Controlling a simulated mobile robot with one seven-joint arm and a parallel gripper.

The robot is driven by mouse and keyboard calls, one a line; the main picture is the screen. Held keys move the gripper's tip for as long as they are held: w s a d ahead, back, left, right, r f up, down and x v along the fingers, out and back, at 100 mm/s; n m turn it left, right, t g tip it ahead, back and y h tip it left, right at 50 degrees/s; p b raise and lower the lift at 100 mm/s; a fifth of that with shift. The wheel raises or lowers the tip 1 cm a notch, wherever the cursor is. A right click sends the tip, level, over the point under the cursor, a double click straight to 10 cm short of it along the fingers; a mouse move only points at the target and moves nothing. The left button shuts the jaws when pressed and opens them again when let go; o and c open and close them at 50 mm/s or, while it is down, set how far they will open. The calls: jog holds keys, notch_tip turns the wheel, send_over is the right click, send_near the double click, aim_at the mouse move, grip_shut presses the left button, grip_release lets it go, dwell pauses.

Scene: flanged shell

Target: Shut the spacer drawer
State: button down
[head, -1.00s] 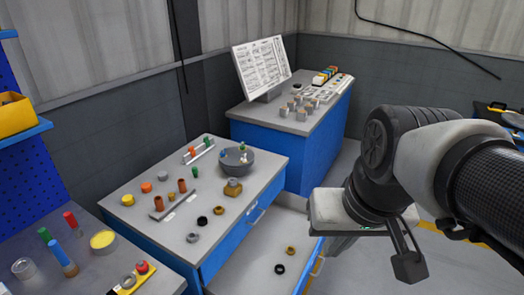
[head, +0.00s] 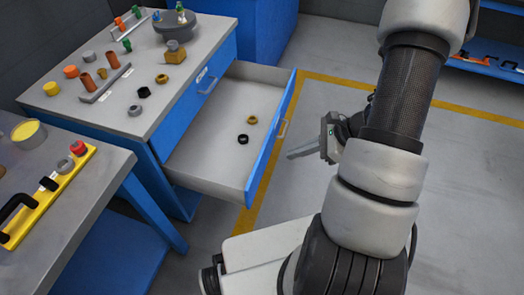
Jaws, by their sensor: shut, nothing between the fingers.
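The spacer drawer (head: 205,155) is pulled out of the blue workbench with the grey top (head: 130,60). A brass ring (head: 252,120) and a black ring (head: 243,139) lie inside on the drawer floor. My gripper (head: 290,155) is to the right of the drawer front, outside it, with its fingers shut and empty, pointing left. A gap shows between the fingertips and the drawer front in this view. My arm hides nothing of the drawer.
Another bench with a yellow rack (head: 50,195) is at lower left. Floor right of the drawer is open.

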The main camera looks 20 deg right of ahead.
notch_tip(320, 180, down, 6)
jog(key=d+m, duration=0.2)
jog(key=b, duration=0.4)
send_near(258, 168)
jog(key=shift+t+h, duration=0.3)
jog(key=shift+t, duration=0.1)
jog(key=a+f, duration=0.2)
jog(key=f, duration=0.1)
jog(key=w+f, duration=0.1)
jog(key=shift+a+f, duration=0.2)
jog(key=shift+a, duration=0.2)
jog(key=shift+w+a, duration=0.25)
jog(key=shift+a, duration=0.1)
